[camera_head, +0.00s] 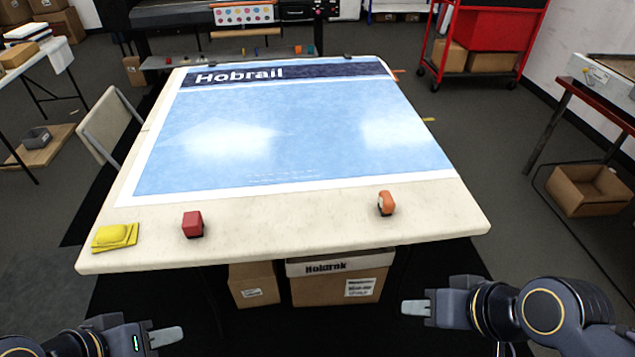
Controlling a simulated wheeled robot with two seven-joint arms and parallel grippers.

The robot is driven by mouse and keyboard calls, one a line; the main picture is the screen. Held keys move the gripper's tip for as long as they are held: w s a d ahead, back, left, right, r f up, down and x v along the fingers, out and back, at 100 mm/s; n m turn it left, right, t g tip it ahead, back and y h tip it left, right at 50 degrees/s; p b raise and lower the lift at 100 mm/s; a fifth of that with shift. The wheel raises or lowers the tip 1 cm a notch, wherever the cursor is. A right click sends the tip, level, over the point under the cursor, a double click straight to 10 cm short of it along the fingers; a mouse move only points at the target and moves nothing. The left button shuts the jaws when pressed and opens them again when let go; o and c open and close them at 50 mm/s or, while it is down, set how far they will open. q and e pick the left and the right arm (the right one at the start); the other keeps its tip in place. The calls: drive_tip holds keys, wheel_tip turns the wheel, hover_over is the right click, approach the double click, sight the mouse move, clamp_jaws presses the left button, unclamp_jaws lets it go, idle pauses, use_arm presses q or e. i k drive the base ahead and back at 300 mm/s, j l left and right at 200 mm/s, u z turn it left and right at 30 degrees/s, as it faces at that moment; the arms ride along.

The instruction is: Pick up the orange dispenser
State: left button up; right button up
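The orange dispenser (386,203) stands near the front right of the cream table (330,222), just in front of the blue printed sheet. It is small, with a pale patch on its left side. My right gripper (403,308) is in front of the table and below its edge, apart from the dispenser, pointing left. My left gripper (182,336) is at the bottom left, also in front of the table and far from the dispenser. Both grippers hold nothing that I can see. Each shows edge-on, so the gap between its fingers cannot be made out.
A red block-like item (193,224) and yellow flat pieces (115,237) lie on the table's front left. The blue Hobrail sheet (300,130) covers most of the tabletop. Cardboard boxes (335,287) stand under the front edge. The front strip between the red item and dispenser is clear.

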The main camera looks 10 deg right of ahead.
sight(386, 204)
drive_tip(key=i+j+z, duration=0.1)
drive_tip(key=i+z, duration=0.15)
drive_tip(key=i, duration=0.2)
drive_tip(key=i+j+z, duration=0.25)
drive_tip(key=i, duration=0.2)
drive_tip(key=i+j+z, duration=0.25)
drive_tip(key=i, duration=0.2)
